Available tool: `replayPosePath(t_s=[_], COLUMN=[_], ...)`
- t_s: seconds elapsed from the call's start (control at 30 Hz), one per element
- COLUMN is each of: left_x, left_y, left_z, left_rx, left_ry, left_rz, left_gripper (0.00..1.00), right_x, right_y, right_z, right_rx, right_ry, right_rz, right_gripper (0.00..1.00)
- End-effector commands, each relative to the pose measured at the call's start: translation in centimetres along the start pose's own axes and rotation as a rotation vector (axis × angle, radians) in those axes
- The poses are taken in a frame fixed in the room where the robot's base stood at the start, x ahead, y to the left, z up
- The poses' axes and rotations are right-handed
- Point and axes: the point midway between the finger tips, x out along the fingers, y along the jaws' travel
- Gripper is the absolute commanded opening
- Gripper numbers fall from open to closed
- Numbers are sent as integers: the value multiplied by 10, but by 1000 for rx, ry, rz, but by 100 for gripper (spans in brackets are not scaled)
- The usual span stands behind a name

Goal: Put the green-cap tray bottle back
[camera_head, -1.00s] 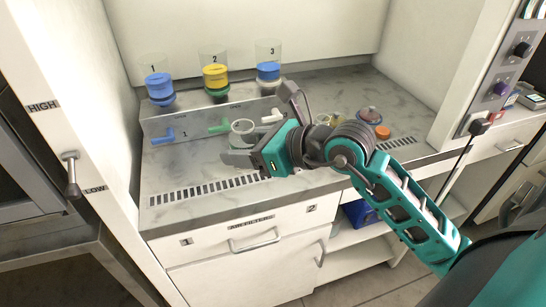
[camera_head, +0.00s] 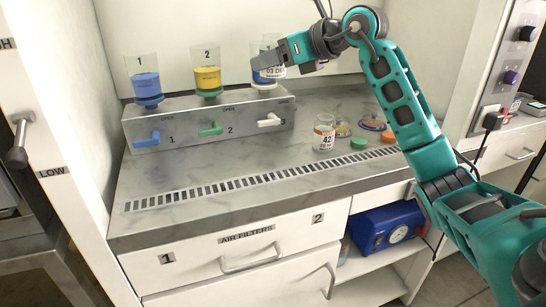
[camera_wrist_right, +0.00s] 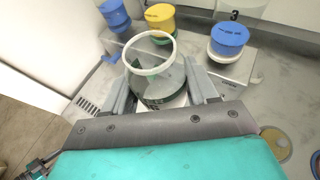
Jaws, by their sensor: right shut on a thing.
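My right gripper (camera_head: 268,66) is shut on a clear, uncapped bottle (camera_head: 274,74) with a printed label, held upright in front of funnel 3. The bottle's open rim shows between the fingers in the right wrist view (camera_wrist_right: 152,50); I cannot tell what is inside. A green cap (camera_head: 358,143) lies on the bench. A second clear bottle (camera_head: 324,137), labelled 42, stands open to its left. My left gripper is in no view.
A blue funnel (camera_head: 146,86) and a yellow funnel (camera_head: 207,79) stand on the manifold (camera_head: 180,108), which has coloured valve handles. An orange cap (camera_head: 387,136) and small dishes (camera_head: 372,121) lie at right. The front bench (camera_head: 200,170) is clear.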

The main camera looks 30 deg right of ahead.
Motion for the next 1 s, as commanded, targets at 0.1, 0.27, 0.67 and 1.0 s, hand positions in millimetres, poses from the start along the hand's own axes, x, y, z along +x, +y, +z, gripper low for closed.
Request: replayPosePath(t_s=[0.1, 0.27, 0.67, 1.0], left_x=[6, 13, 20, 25], left_y=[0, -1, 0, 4], left_z=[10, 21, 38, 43], left_rx=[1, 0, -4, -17], left_ry=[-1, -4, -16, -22], left_rz=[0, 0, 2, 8], left_gripper=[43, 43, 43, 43], right_x=[15, 31, 55, 71], right_y=[2, 1, 0, 1], right_z=[-34, -74, -132, -171], right_rx=[4, 5, 0, 2], right_ry=[5, 5, -1, 0], right_rz=[4, 3, 0, 1], right_gripper=[24, 24, 24, 24])
